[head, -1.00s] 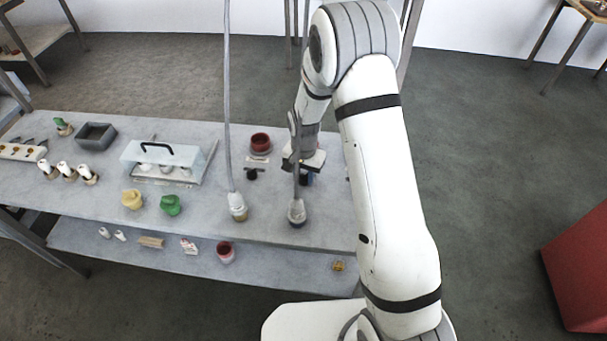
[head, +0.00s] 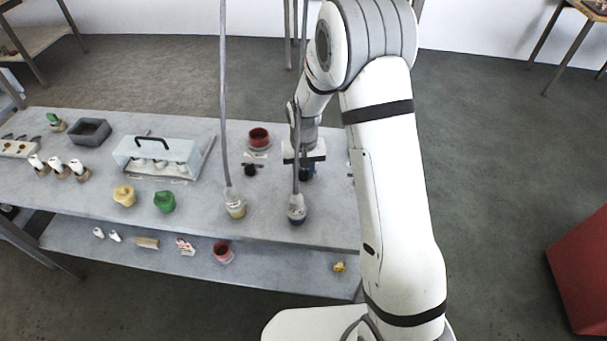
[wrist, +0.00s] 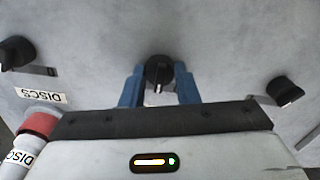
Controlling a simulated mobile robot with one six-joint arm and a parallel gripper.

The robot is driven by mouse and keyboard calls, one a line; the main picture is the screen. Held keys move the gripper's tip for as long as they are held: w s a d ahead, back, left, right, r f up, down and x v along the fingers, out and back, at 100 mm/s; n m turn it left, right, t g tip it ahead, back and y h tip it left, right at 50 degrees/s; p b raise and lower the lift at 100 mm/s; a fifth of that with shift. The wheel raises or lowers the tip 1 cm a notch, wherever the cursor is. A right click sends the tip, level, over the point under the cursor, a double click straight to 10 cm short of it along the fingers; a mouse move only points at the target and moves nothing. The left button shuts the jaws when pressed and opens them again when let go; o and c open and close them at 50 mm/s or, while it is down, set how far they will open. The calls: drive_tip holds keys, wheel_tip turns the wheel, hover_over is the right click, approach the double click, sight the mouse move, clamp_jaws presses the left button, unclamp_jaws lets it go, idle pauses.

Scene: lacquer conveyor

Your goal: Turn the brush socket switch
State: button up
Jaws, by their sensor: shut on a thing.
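A black rotary knob (wrist: 158,72) with a pale pointer line sits on the grey bench top, between the blue fingers of my gripper (wrist: 160,88) in the wrist view. My gripper is shut on this knob. No label for it can be read, so I cannot confirm that it is the brush socket switch. In the head view my gripper (head: 305,172) is low over the right part of the bench, behind a dark-based cable end (head: 297,209).
Other black knobs stand left (wrist: 15,52) and right (wrist: 284,91) in the wrist view; a "DISCS" label (wrist: 41,95) is near the left one. A pale cable end (head: 234,205), a red pot (head: 258,138) and a clear-sided case (head: 155,155) are on the bench (head: 205,218).

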sight(304, 171)
drive_tip(key=n+b, duration=0.2)
drive_tip(key=n, duration=0.4)
drive_tip(key=shift+b, duration=0.4)
idle(0.3)
drive_tip(key=o, duration=1)
drive_tip(key=shift+r+b, duration=0.4)
drive_tip(key=shift+r, duration=3.55)
